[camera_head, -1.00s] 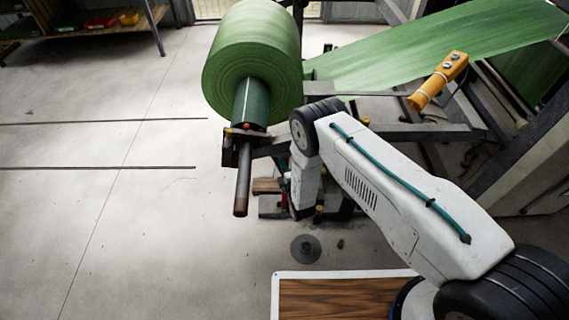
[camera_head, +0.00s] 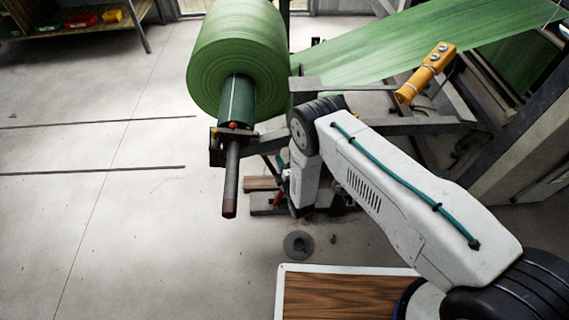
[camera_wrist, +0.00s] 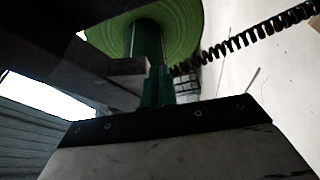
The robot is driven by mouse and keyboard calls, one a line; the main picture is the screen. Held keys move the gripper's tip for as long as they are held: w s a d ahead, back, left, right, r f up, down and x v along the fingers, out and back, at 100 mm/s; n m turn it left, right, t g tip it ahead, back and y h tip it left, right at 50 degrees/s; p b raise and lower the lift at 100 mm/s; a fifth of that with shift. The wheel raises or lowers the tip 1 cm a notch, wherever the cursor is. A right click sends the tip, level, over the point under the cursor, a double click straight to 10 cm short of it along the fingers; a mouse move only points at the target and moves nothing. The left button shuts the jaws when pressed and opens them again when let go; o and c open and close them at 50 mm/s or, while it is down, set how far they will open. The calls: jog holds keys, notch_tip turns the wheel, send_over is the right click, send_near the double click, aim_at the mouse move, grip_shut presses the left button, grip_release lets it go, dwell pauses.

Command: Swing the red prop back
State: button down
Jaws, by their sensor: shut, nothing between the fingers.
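A small red part (camera_head: 277,199), perhaps the red prop, shows low on the roll stand beside my wrist in the head view. It is small and partly covered, so its angle cannot be told. A red knob (camera_head: 233,125) sits at the shaft's bearing. In the wrist view my gripper (camera_wrist: 157,70) is shut and empty, its narrow dark green fingers together in front of the green roll (camera_wrist: 175,22). In the head view the fingers cannot be made out by the stand. The green roll (camera_head: 238,58) sits on its shaft (camera_head: 231,180). No red shows in the wrist view.
A yellow pendant (camera_head: 426,73) hangs at right near the green web (camera_head: 400,50). A dark coiled cable (camera_wrist: 245,40) crosses the wrist view. A wooden-topped board (camera_head: 340,296) lies in front. The floor (camera_head: 90,220) at left is open. A shelf with colored bins stands far left.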

jog(key=a+v, duration=0.1)
jog(key=v, duration=0.8)
jog(key=shift+s+d+f, duration=0.2)
jog(key=shift+s+d, duration=0.05)
jog(key=shift+s, duration=0.3)
